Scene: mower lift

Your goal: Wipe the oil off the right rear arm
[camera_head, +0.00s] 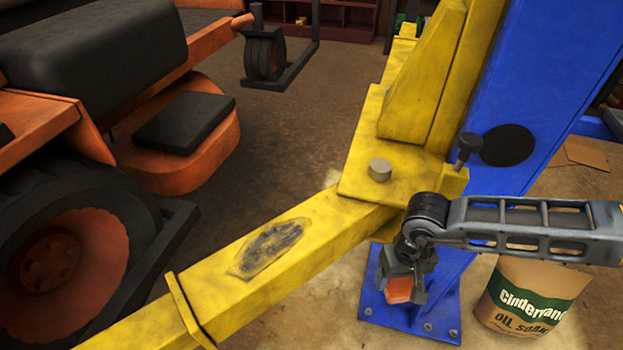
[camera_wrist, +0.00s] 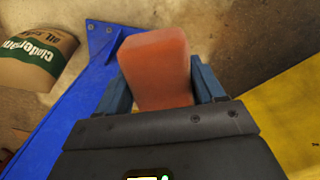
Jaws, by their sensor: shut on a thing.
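The yellow lift arm (camera_head: 240,300) runs from the blue post down to the lower left. A dark grey oil smear (camera_head: 270,247) lies on its top face, left of the pivot. My gripper (camera_head: 405,284) is to the right of the arm, over the blue base plate, and points down. It is shut on an orange-red block (camera_head: 399,290), perhaps a sponge. In the wrist view the block (camera_wrist: 157,70) sits between the two blue fingers of my gripper (camera_wrist: 157,88). The block is apart from the smear. A yellow surface (camera_wrist: 288,120) shows at the right of the wrist view.
The blue post (camera_head: 545,70) stands at the right on a bolted base plate (camera_head: 375,293). An oil soak bag (camera_head: 500,300) stands beside it. An orange mower (camera_head: 185,165) with a large rear wheel (camera_head: 70,255) is at the left. The space above the smear is clear.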

